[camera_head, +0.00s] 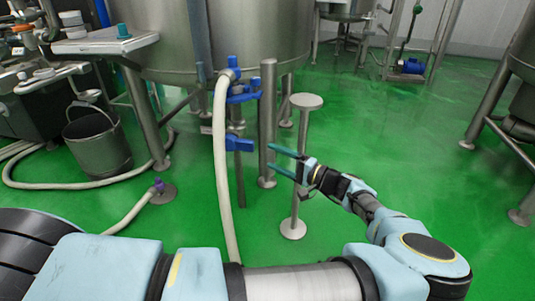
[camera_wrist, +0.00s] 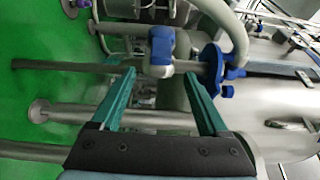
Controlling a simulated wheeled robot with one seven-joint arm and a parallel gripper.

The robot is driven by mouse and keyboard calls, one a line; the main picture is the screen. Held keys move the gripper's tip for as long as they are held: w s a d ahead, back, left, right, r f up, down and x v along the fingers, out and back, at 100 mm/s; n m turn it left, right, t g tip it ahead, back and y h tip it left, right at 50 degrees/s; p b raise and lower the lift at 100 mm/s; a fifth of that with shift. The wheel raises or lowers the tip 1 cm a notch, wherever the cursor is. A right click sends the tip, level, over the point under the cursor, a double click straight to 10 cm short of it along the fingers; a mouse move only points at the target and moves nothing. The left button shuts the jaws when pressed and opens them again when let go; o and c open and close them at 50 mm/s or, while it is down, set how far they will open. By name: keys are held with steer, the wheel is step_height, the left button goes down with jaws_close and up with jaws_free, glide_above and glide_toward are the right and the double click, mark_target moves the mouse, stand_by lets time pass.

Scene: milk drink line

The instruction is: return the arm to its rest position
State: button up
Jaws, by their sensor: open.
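My gripper (camera_head: 285,163) is at the end of my arm, in the middle of the head view. Its two teal fingers are apart with nothing between them. They point left, toward the blue valve handles (camera_head: 240,144) on the pipework below the steel tank (camera_head: 165,35). In the wrist view my gripper (camera_wrist: 160,100) also shows open, with a blue valve handle (camera_wrist: 161,48) beyond the fingertips. The fingers look apart from the handle, though the exact gap cannot be told.
A grey stand with a round top (camera_head: 306,101) stands close beside my gripper. A pale hose (camera_head: 222,170) hangs from the tank outlet. A bucket (camera_head: 97,142) stands at left. A steel table (camera_head: 106,42) is at upper left. Green floor (camera_head: 400,130) is open to the right.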

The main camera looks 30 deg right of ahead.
steer(key=shift+s, duration=0.1)
stand_by(0.4)
steer(key=w+a+n+g+y, duration=0.1)
steer(key=w+a+n+g, duration=0.15)
steer(key=a, duration=0.35)
steer(key=w+a+f+n+g+y, duration=0.1)
steer(key=w+a+g, duration=0.25)
steer(key=a, duration=0.35)
steer(key=w+a+n+g+y, duration=0.1)
steer(key=w+a+n+g, duration=0.1)
steer(key=w+a+g, duration=0.3)
steer(key=s+a+r+n+g+h, duration=0.1)
steer(key=s+a+n+g+h, duration=0.15)
steer(key=a, duration=0.55)
steer(key=s+a+r+n+g+h, duration=0.1)
steer(key=s+a+r+g+h, duration=0.2)
steer(key=a, duration=0.5)
steer(key=s+a+r+n+t+h, duration=0.1)
steer(key=s+a+r+n+h, duration=0.1)
steer(key=s+a+r+h, duration=0.25)
steer(key=s+a+r+n+t+h, duration=0.1)
steer(key=s+a+r, duration=0.2)
steer(key=a+r, duration=0.35)
step_height(320, 180, up, 33)
steer(key=d+p, duration=0.2)
steer(key=p, duration=2.9)
steer(key=shift+f+p, duration=0.15)
steer(key=shift+p, duration=0.25)
